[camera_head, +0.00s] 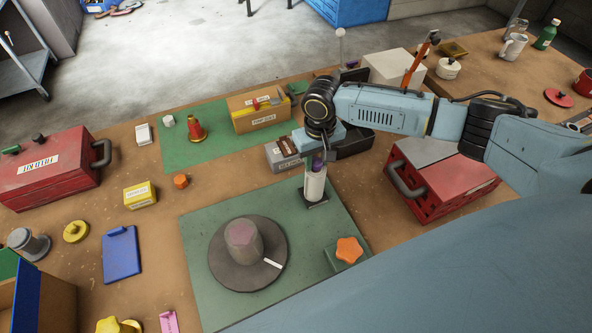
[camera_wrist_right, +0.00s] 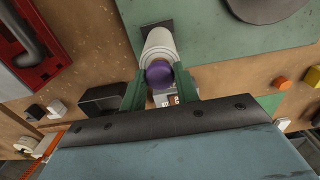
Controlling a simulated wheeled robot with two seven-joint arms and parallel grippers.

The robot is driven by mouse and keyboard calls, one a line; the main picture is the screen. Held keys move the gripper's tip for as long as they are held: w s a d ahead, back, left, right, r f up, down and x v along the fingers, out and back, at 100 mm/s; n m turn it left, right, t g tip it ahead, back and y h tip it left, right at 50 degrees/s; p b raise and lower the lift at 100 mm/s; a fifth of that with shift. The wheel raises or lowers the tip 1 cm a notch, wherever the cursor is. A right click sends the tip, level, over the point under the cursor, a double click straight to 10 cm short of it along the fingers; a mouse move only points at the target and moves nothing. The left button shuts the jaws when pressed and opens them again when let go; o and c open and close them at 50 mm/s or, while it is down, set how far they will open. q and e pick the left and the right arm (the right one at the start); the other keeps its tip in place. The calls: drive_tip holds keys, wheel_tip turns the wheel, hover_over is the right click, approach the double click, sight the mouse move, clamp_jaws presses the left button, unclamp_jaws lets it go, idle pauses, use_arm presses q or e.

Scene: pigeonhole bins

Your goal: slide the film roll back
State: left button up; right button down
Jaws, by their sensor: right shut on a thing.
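The film roll appears to be the white cylinder (camera_head: 315,186) with a purple top, upright over a small dark square plate (camera_head: 317,201) at the back edge of the green mat. In the right wrist view the white roll (camera_wrist_right: 158,44) shows with its round purple end (camera_wrist_right: 159,74) toward the camera. My right gripper (camera_head: 317,160) is above it, pointing down, its green fingers (camera_wrist_right: 160,92) shut on the purple-topped end. I cannot tell whether the roll's lower end touches the plate. My left gripper is not in view.
A grey round turntable-like disc (camera_head: 225,272) with a cylinder stands on the green mat (camera_head: 203,222), left of the roll. A grey labelled bin (camera_head: 279,158) is close behind the gripper. A red crate (camera_head: 440,190) is to the right. An orange star piece (camera_head: 349,250) lies in front.

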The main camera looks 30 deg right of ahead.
drive_tip(key=shift+d, duration=0.25)
drive_tip(key=c, duration=1.2)
unclamp_jaws()
drive_tip(key=shift+o, duration=0.2)
drive_tip(key=shift+r, duration=3)
wheel_tip(320, 180, up, 13)
drive_tip(key=shift+r+b, duration=0.2)
drive_tip(key=shift+b, duration=0.15)
drive_tip(key=shift+s, duration=0.1)
